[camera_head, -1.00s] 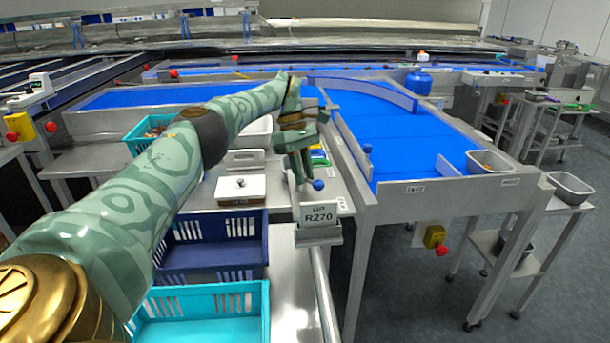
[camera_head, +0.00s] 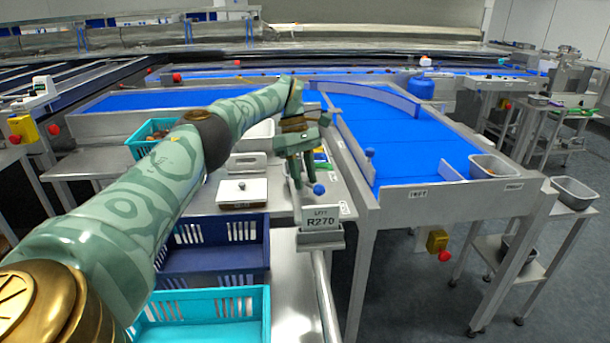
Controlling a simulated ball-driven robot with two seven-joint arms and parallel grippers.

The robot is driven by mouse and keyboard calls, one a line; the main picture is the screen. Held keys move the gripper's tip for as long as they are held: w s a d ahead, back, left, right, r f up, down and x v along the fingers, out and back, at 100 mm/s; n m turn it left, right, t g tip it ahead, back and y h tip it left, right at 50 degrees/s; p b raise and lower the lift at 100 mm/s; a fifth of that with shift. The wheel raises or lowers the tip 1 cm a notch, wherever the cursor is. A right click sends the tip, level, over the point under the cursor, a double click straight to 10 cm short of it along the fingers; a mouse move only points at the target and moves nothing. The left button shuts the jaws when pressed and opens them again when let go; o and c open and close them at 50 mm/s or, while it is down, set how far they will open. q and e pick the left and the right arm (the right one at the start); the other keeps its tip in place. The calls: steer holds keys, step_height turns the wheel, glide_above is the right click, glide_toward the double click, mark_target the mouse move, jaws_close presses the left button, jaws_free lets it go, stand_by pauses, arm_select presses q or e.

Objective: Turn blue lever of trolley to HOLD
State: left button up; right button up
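A blue ball knob (camera_head: 319,189), seemingly the lever's end, shows just above the R270 lot sign (camera_head: 320,217) at the front right corner of the steel trolley (camera_head: 284,205). The rest of the lever and any HOLD marking cannot be made out. My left gripper (camera_head: 304,181) points downward just left of the knob and slightly above it. Its fingers look apart with nothing between them. Whether a finger touches the knob cannot be told. My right gripper is out of view.
A white lidded box (camera_head: 242,192) and a dark blue crate (camera_head: 212,264) sit left of the gripper, with a turquoise crate (camera_head: 205,318) nearer. The blue conveyor (camera_head: 420,150) and its steel frame stand close on the right.

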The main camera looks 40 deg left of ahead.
mark_target(304, 178)
arm_select(q)
steer(key=shift+r, duration=0.1)
steer(key=shift+r, duration=0.35)
step_height(304, 178, up, 3)
steer(key=shift+s+d+r+p, duration=0.1)
steer(key=shift+s+r+p, duration=0.1)
steer(key=shift+p, duration=0.55)
steer(key=s+d+r+p, duration=0.6)
steer(key=s+d+r, duration=0.2)
steer(key=s+d, duration=0.1)
steer(key=shift+s+r, duration=0.3)
steer(key=shift+s, duration=0.25)
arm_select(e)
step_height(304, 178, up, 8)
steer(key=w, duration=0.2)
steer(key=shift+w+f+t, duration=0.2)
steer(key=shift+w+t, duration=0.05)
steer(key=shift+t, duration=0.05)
